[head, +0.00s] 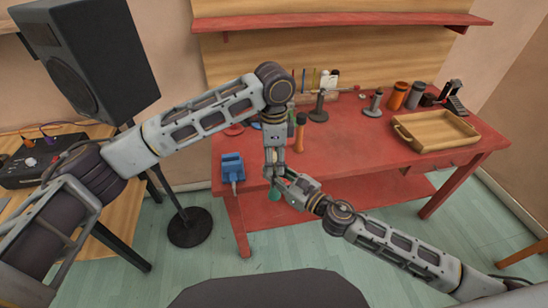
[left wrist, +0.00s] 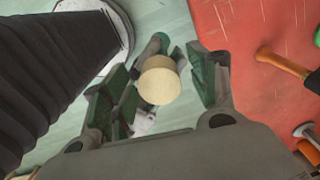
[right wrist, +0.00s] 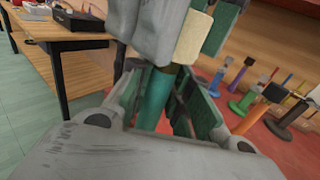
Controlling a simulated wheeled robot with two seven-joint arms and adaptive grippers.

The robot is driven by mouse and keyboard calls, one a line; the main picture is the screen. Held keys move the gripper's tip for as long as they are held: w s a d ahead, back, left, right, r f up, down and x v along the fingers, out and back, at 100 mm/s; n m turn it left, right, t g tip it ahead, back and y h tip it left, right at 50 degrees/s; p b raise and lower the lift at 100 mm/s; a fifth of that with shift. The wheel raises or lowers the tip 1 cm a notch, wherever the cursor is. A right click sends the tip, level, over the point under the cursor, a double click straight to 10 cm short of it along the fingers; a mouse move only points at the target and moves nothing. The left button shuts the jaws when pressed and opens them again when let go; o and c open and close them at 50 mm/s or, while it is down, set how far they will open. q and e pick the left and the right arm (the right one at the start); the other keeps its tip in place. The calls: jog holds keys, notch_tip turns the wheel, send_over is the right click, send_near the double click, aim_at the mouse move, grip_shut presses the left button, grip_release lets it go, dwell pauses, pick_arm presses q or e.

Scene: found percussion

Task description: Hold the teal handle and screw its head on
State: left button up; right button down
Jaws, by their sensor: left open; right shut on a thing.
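The teal handle (right wrist: 155,102) is upright in my right gripper (head: 283,184), which is shut on it in front of the red bench. Its lower end (head: 275,195) shows below the fingers in the head view. The cream cylindrical head (left wrist: 159,80) is at the handle's upper end; it also shows in the right wrist view (right wrist: 193,38). I cannot tell how far it is threaded. My left gripper (head: 274,167) points down from above and is open, its fingers either side of the cream head with gaps visible in the left wrist view.
The red bench (head: 350,150) carries a blue device (head: 232,167), an orange-handled tool (head: 300,133), several grey stands and a wooden tray (head: 436,131). A speaker (head: 90,60) on a stand is at the left. The floor in front of the bench is clear.

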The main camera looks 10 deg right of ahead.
pick_arm(q)
jog(key=shift+r, duration=0.15)
notch_tip(320, 180, up, 12)
dwell(0.8)
jog(key=shift+w+f, duration=0.1)
jog(key=shift+f, duration=0.1)
dwell(0.4)
